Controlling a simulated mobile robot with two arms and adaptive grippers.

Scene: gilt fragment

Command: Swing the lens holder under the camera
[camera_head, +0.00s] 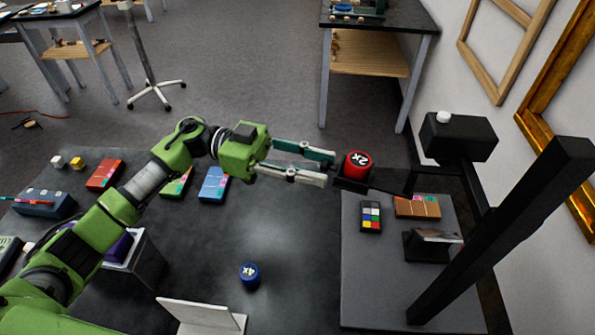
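The lens holder (352,185) is a dark mount on a thin black arm, bearing a red lens marked 2x (357,165). It stands out to the left of the black camera (458,138), which has a white knob on top. My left gripper (330,169) comes in from the left with its fingers parted. Its fingertips are at the left side of the holder; whether they touch it is not clear. The camera stand's thick black post (500,230) leans across the right side. My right gripper is not in view.
A blue lens marked 4x (249,273) stands on the dark table (290,240). A colour chart (370,217) and an orange block (418,207) lie on the grey base (385,280) under the camera. A white angled plate (205,316) is at the front.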

